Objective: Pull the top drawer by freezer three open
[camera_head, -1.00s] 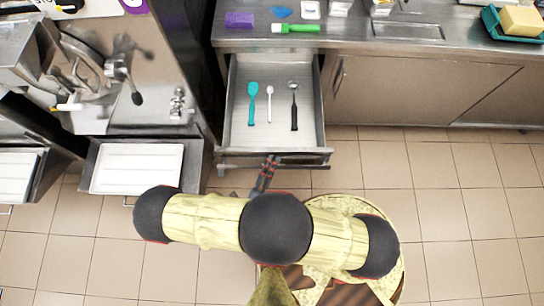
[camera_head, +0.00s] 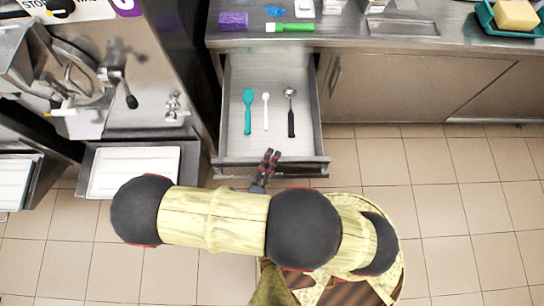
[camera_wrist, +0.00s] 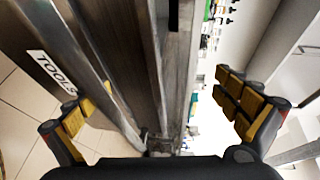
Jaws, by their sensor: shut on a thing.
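The top drawer (camera_head: 272,152) under the counter stands pulled well out, and its inside is visible from above. My gripper (camera_head: 268,158) is at the top edge of the drawer front, near the middle. In the wrist view my gripper (camera_wrist: 160,120) straddles the metal drawer front (camera_wrist: 100,70), one finger on each side. The outer face carries a TOOLS label (camera_wrist: 52,72). The exact contact at the fingertips is hard to see. A teal spatula (camera_head: 248,112), a small white spoon (camera_head: 265,112) and a black-handled scoop (camera_head: 291,112) lie in the drawer.
A freezer machine (camera_head: 120,80) stands left of the drawer, with a white tray (camera_head: 132,172) on a shelf below its spout. The counter (camera_head: 345,38) above holds several small items. Closed cabinet doors (camera_head: 390,90) are at the right. The tiled floor (camera_head: 450,190) at the right is clear.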

